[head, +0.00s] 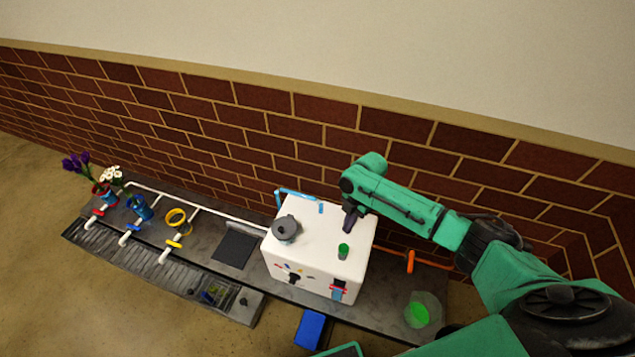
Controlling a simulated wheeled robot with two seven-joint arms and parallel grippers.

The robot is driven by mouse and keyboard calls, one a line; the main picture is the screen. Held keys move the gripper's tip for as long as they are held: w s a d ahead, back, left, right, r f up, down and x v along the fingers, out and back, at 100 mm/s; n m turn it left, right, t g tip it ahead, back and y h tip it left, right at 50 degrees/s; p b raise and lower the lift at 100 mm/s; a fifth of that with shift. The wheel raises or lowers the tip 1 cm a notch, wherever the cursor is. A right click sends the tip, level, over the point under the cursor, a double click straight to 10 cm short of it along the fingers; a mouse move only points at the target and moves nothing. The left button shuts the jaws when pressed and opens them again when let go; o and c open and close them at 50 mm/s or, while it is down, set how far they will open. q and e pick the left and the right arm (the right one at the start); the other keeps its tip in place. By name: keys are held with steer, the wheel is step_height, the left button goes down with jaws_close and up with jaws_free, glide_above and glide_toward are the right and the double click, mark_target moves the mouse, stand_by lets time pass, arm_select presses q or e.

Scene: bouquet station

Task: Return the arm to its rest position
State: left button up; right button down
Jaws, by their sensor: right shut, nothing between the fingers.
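My right arm comes in from the right in the head view. Its green and black links reach over a white box-shaped machine (318,250). My right gripper (348,225) is dark, points down above the back right part of the machine's top, and is shut with nothing in it. A small green cup (343,251) stands on the machine's top just below and in front of the fingertips. I cannot tell how high the fingertips are above the top. My left gripper is not in view.
A dark grey lidded pot (286,228) sits on the machine's left. A clear container with green contents (416,315) stands on the dark bench (385,303) at right. Ringed holders, purple flowers (75,162) and white flowers (111,175) are at left. A brick wall (270,125) runs behind.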

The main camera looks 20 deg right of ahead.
steer(key=shift+f, duration=0.1)
stand_by(0.3)
steer(key=s+d+f+m+t+h+p, duration=0.1)
steer(key=s+d+f+m+p, duration=0.1)
steer(key=s+f+m, duration=0.4)
steer(key=s+d+f+m+t+p, duration=0.2)
steer(key=s+f+m+p, duration=0.1)
steer(key=f+m, duration=0.5)
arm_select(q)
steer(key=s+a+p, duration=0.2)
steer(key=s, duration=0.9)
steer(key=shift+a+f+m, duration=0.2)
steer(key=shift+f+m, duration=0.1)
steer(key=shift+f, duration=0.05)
arm_select(e)
steer(key=s+f+m, duration=0.3)
steer(key=s, duration=1)
steer(key=s+f+m+g+h, duration=0.1)
steer(key=s+f+m, duration=0.2)
steer(key=s, duration=0.9)
steer(key=shift+s+a+f, duration=0.25)
steer(key=shift+s+f, duration=0.1)
steer(key=shift+f, duration=0.4)
